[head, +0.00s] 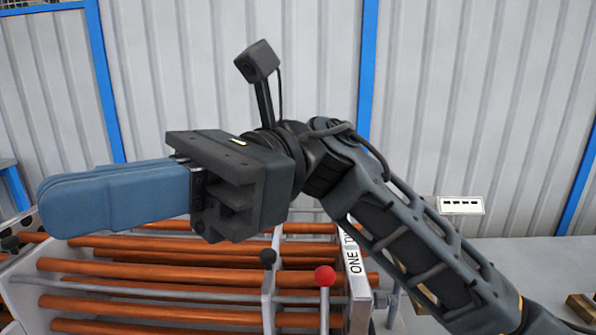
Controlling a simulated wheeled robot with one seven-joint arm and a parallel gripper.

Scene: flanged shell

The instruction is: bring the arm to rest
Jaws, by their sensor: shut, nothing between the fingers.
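My gripper (75,198) is at the left of the head view, held up in front of the wall. Its two blue fingers lie together, pointing left, with nothing between them. My arm (400,230) comes in from the lower right, bends at the wrist and reaches left. A small dark camera on a stalk stands above the wrist. The gripper is above and in front of a rack of copper-coloured tubes; I cannot tell the exact gap.
The rack of copper-coloured tubes (150,265) fills the lower left, with a red-knobbed lever (325,276) and black knobs. A corrugated grey wall (480,90) with blue posts stands behind. A small white box (460,205) is at the right. A brown block (582,307) lies far right.

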